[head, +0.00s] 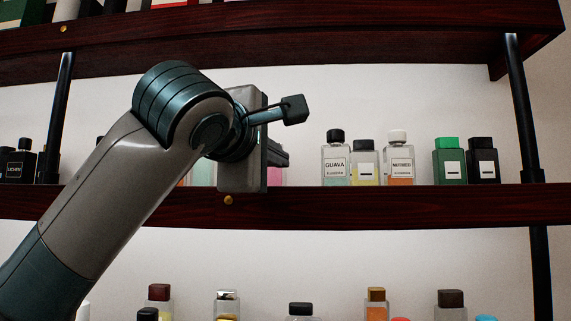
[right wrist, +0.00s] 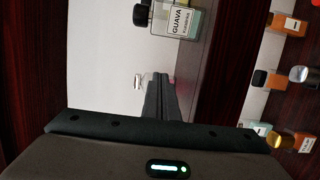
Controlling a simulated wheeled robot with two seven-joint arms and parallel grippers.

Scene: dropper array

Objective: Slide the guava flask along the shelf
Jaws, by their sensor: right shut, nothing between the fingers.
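The guava flask (head: 336,169) is a clear bottle with a black cap and a white label reading GUAVA. It stands upright on the middle shelf (head: 420,205), right of my right gripper (head: 283,158). In the right wrist view the flask (right wrist: 178,22) shows sideways at the top, beyond the fingertips. My right gripper is shut and empty, with its fingers (right wrist: 159,95) together. It is apart from the flask, with a gap between them. My left gripper is not in view.
A yellow bottle (head: 365,170) and a white-capped nutmeg-labelled bottle (head: 398,168) stand close right of the flask. Green (head: 449,162) and black (head: 482,162) bottles are farther right. A pink bottle (head: 277,177) is partly hidden behind my gripper. A dark post (head: 522,110) stands at right.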

